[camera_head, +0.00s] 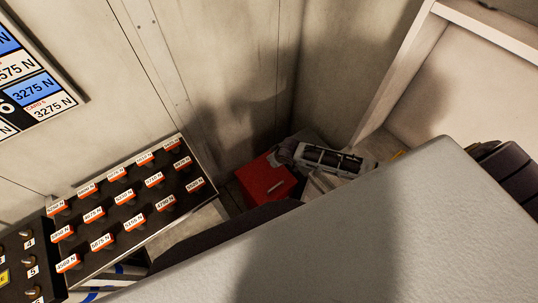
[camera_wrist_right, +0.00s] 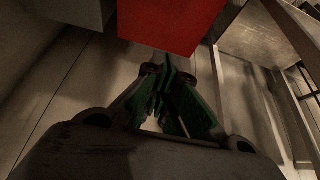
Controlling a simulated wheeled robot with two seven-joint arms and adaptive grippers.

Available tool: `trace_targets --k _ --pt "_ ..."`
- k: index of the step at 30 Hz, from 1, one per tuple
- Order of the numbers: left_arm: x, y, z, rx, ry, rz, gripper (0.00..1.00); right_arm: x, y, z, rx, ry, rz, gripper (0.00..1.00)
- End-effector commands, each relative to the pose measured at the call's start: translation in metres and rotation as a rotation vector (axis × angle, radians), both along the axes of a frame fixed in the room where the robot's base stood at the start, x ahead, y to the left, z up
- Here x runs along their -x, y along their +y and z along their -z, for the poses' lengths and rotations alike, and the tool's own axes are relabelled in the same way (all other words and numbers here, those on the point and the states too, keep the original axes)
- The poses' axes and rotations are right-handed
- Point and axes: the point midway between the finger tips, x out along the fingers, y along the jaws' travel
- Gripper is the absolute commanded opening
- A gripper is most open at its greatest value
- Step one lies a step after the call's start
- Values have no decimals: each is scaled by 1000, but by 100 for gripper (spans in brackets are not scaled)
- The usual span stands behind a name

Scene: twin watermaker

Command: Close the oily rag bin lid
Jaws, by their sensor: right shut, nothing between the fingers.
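The red bin (camera_head: 262,181) stands low in the corner in the head view, with a small pale bar on its red face. Its red side (camera_wrist_right: 170,24) fills the top middle of the right wrist view. I cannot tell the lid's position; much of the bin is hidden or out of frame. My right gripper (camera_wrist_right: 168,92), with green finger pads, is shut and empty. In the wrist view its tips point towards the red side, and contact is unclear. A grey wrist assembly beside the bin in the head view appears to be mine. My left gripper is not in view.
A sloping panel (camera_head: 128,207) with several orange-and-white labelled tags is left of the bin. Pale walls (camera_head: 235,60) close in behind. A white frame (camera_head: 395,75) stands at the right. Pale floor (camera_wrist_right: 60,100) shows left of the gripper in the wrist view.

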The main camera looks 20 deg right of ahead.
Motion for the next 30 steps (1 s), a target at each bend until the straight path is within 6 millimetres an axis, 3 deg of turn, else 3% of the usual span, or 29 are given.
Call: trace_targets --k 15,30 --pt "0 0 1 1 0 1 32 46 -8 17 0 0 -1 0" --pt "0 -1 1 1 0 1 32 54 -10 20 0 -1 -1 0"
